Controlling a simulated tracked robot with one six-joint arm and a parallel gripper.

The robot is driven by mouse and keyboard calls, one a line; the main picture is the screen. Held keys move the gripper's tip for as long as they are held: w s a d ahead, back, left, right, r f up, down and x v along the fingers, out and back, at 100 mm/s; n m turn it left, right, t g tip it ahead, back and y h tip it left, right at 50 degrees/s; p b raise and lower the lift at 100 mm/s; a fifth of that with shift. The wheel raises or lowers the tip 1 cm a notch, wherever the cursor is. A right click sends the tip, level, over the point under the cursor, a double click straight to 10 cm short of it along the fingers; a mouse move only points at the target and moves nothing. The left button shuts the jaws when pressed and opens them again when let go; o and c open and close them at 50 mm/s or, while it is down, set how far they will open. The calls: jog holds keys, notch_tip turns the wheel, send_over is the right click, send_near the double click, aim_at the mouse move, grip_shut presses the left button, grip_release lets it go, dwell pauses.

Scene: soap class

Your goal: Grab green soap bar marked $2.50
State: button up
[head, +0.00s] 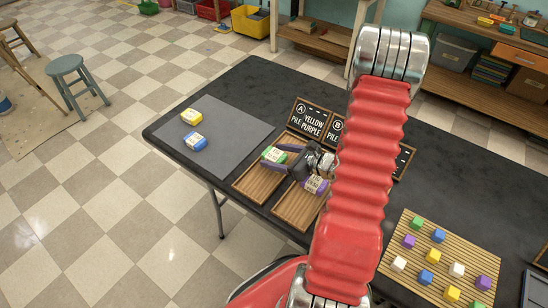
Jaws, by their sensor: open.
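A green soap bar (274,154) with a pale label band lies at the upper end of the left wooden tray (249,187), by sign A. The price on its label is too small to read. My gripper (266,157) is open, with its dark fingers on either side of the green bar. I cannot tell whether they touch it. A purple soap bar (316,185) lies on the wooden tray to the right (291,210), partly hidden by my arm.
Yellow (191,116) and blue (195,141) soap bars lie on a grey mat (232,122) at the left. A slatted board (408,273) with several coloured cubes is at the lower right.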

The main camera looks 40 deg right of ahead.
aim_at(277, 156)
jog(key=shift+c, duration=0.4)
jog(key=c, duration=1.1)
jog(key=shift+r, duration=0.2)
jog(key=shift+r, duration=4.85)
